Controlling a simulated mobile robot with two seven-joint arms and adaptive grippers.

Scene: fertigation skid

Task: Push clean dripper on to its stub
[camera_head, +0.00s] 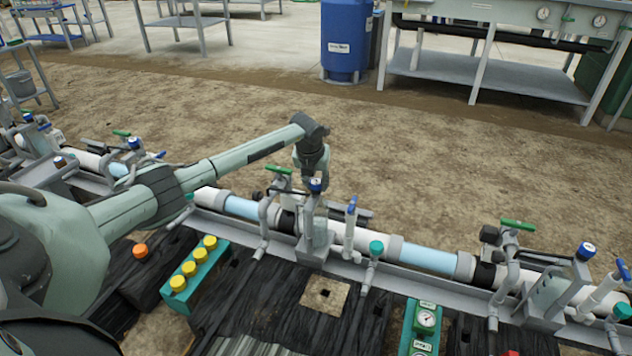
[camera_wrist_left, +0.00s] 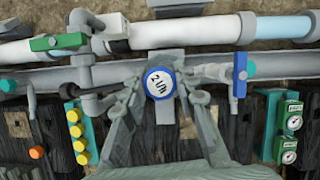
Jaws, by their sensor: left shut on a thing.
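A dripper with a blue, white-faced cap (camera_head: 316,185) is at my left gripper (camera_head: 314,172), above the pipe run. In the left wrist view its cap (camera_wrist_left: 160,83) reads "2 l/h" and lies between the fingertips of my left gripper (camera_wrist_left: 160,95), which is shut on it. Below it in the head view is a clear-grey upright body (camera_head: 320,232) on the grey rail. The stub itself is hidden by the dripper and gripper, so I cannot tell whether the dripper touches it. My right gripper is not in view.
A green rack (camera_head: 190,290) of several yellow caps and an orange cap (camera_head: 140,250) lie at the front left. Green-handled valves (camera_head: 279,169), a blue-handled valve (camera_head: 351,206) and a teal knob (camera_head: 376,248) crowd the pipe. A gauge box (camera_head: 424,320) stands front right.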

